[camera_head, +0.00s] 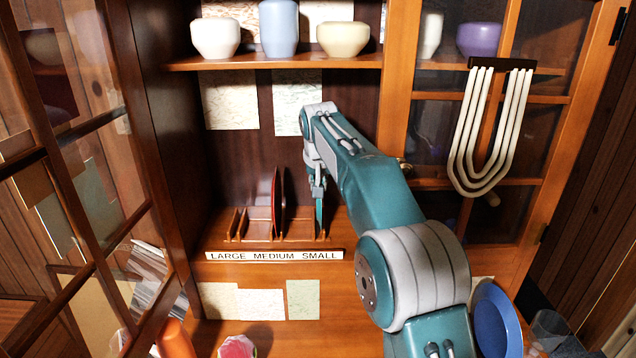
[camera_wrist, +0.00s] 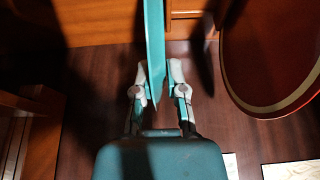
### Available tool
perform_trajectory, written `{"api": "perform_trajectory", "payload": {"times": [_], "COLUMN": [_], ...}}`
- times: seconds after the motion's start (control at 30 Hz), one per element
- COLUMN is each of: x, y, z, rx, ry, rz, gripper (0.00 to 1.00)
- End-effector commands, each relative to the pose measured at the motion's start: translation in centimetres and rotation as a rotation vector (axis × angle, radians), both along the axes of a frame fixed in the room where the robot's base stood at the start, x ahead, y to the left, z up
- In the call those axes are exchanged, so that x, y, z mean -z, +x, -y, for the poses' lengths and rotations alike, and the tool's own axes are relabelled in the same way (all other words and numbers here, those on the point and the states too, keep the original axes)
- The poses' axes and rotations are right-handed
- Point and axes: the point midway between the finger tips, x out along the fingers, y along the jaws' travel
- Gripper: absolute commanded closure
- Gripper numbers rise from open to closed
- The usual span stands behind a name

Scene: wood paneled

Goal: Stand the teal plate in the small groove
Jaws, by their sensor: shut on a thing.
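The teal plate (camera_head: 319,216) is upright and edge-on at the right end of the wooden rack (camera_head: 256,238), above the word SMALL on the label strip (camera_head: 274,255). My gripper (camera_head: 318,188) is shut on its upper edge from above. In the wrist view the teal plate (camera_wrist: 154,45) runs between my two fingertips (camera_wrist: 157,78). Its lower edge is at or just over the small groove; I cannot tell whether it rests on the bottom.
A dark red plate (camera_head: 276,202) stands in the rack to the left; it looms at the right in the wrist view (camera_wrist: 268,50). The shelf above holds bowls (camera_head: 343,38) and a blue vase (camera_head: 279,28). Glass doors flank the cabinet. A blue plate (camera_head: 497,322) is at lower right.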

Motion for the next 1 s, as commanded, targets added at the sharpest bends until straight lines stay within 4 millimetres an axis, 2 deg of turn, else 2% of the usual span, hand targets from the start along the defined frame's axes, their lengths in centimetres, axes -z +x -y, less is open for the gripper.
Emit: {"api": "perform_trajectory", "payload": {"times": [0.8,0.83,0.87,0.9,1.0], "x": [1.6,1.6,1.6,1.6,1.7], "y": [0.0,0.0,0.0,0.0,0.0], "z": [0.0,0.0,0.0,0.0,0.0], "rx": [0.000,0.000,0.000,0.000,0.000], "ry": [0.000,0.000,0.000,0.000,0.000], "rz": [0.002,0.002,0.002,0.002,0.002], "gripper": [1.00,0.75,0.61,0.43,0.43]}}
